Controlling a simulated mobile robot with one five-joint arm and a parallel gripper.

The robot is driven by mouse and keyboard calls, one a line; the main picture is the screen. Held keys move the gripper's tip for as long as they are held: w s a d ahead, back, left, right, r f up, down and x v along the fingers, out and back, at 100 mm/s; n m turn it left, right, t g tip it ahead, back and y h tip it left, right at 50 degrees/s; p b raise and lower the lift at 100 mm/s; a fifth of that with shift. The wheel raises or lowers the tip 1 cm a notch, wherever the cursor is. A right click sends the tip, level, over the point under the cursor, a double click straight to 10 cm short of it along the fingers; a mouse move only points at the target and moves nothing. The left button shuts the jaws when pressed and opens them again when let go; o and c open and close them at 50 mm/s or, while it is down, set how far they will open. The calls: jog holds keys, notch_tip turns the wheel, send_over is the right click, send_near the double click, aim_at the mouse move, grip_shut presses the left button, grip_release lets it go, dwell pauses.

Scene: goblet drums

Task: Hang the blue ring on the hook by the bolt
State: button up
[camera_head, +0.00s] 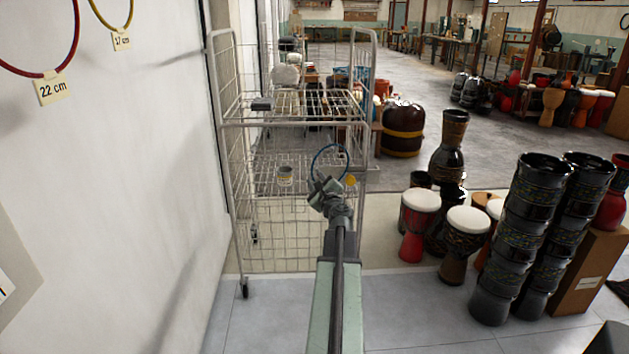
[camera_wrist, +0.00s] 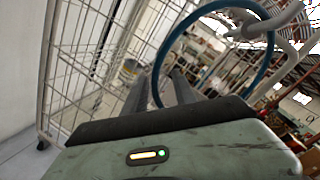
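The blue ring (camera_head: 331,147) stands upright at the end of my arm, in front of the wire cage trolley. My gripper (camera_head: 324,187) appears shut on the ring's lower left part. In the wrist view the ring (camera_wrist: 157,69) rises large from beside the dark fingers (camera_wrist: 172,92), and its lowest part is hidden. A yellow tag (camera_head: 351,180) shows just right of the gripper. I cannot make out the bolt.
The wire trolley (camera_head: 226,122) stands behind my gripper, by the white wall. On that wall hang a red ring (camera_head: 74,45) tagged 22 cm and a yellow ring (camera_head: 128,20) tagged 17 cm. Several goblet drums (camera_head: 419,205) stand at the right.

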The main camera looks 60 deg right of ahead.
jog(key=v, duration=0.8)
dwell(0.4)
